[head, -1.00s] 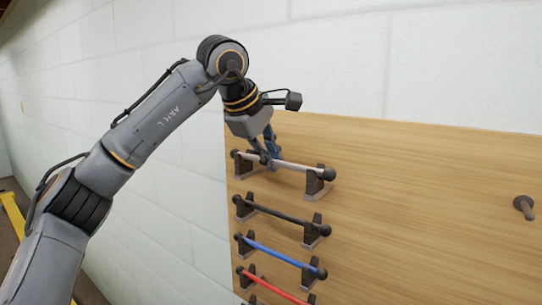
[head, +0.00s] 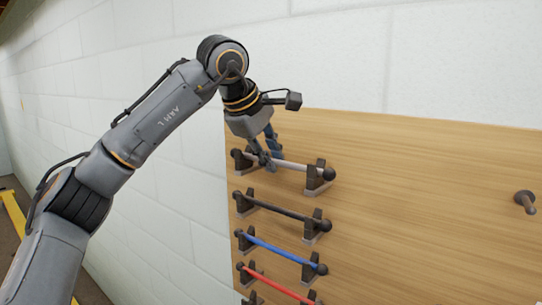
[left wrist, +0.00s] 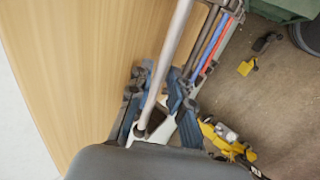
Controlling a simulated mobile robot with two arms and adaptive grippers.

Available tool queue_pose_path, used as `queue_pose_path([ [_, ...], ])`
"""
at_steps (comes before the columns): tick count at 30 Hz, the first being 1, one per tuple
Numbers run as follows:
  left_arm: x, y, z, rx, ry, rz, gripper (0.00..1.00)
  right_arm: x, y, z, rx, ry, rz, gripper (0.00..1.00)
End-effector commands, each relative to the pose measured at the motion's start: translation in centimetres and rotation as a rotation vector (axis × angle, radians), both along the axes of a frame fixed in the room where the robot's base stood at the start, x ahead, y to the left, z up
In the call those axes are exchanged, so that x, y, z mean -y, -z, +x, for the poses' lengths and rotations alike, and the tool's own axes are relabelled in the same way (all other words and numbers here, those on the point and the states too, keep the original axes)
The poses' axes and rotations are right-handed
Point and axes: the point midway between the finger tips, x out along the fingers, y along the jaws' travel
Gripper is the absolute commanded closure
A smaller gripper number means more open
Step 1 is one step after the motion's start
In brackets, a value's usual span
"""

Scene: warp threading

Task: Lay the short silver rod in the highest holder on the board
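The short silver rod (head: 293,163) lies across the two dark brackets of the highest holder (head: 315,185) at the upper left of the board, with a dark knob at each end. My left gripper (head: 268,163) is at the rod, near its left bracket. In the left wrist view the rod (left wrist: 172,48) runs between the two blue-grey fingers (left wrist: 158,93), which stand apart with a gap beside the rod. My right gripper is not in view.
Below it, a black rod (head: 280,210), a blue rod (head: 275,249) and a red rod (head: 275,283) lie in their own holders. The wooden board (head: 430,190) is bare to the right except for a dark peg (head: 525,200). A white block wall is behind.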

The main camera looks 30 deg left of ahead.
Motion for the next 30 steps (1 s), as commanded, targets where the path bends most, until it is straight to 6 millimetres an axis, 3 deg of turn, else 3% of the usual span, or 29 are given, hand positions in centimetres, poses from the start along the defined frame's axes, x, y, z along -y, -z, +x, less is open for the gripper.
queue_pose_path([
  [14, 0.0, -0.8, -0.5, 0.001, 0.0, 0.0, 0.62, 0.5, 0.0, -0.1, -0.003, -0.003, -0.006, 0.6],
  [30, -0.8, -9.0, -6.0, 0.001, -0.001, -0.001, 0.62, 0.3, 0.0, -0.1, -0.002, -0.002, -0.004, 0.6],
])
